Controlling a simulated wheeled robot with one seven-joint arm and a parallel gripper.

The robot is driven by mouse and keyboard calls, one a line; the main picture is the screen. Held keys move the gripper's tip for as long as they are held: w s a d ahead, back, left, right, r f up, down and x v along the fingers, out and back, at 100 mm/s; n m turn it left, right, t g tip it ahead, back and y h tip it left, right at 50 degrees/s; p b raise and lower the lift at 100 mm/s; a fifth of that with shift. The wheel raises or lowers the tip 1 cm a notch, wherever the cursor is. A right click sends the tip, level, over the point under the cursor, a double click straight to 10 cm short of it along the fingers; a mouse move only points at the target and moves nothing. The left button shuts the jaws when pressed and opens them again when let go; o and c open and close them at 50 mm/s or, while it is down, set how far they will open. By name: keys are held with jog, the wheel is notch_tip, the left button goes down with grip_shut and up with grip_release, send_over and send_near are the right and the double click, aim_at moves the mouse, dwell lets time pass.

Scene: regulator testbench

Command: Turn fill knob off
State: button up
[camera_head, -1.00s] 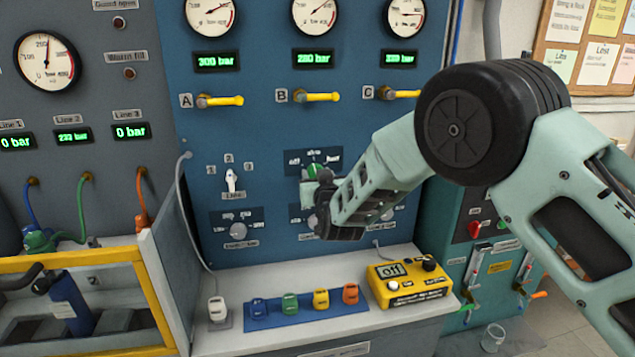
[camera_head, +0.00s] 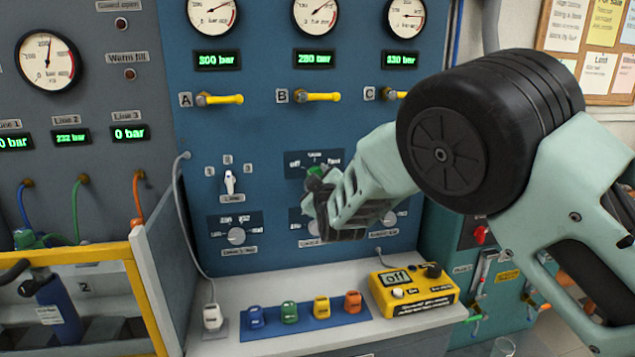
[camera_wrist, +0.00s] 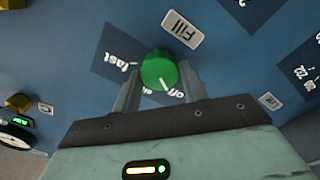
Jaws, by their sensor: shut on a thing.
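The green fill knob (camera_wrist: 159,72) sits on a dark plate beside a white "Fill" label (camera_wrist: 182,29) in the wrist view. Its white mark lies on the side toward the "off" print; "fast" is printed on the other side. My gripper (camera_wrist: 158,82) has one finger on each side of the knob and is shut on it. In the head view the knob (camera_head: 316,170) shows only in part, because my gripper (camera_head: 314,188) covers its lower side. The plate there reads "off" at left and "fast" at right.
Other knobs stand close by on the blue panel (camera_head: 265,130), one low at left (camera_head: 236,236). Yellow handles (camera_head: 318,97) stick out above. A yellow meter (camera_head: 412,288) and several coloured plugs (camera_head: 289,312) rest on the ledge below.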

jog(key=shift+n, duration=0.4)
jog(key=o, duration=1)
jog(key=shift+s, duration=0.1)
jog(key=b+v, duration=0.3)
jog(key=v, duration=1.4)
jog(key=shift+b, duration=0.3)
jog(key=shift+s+d, duration=0.1)
jog(key=shift+s, duration=0.05)
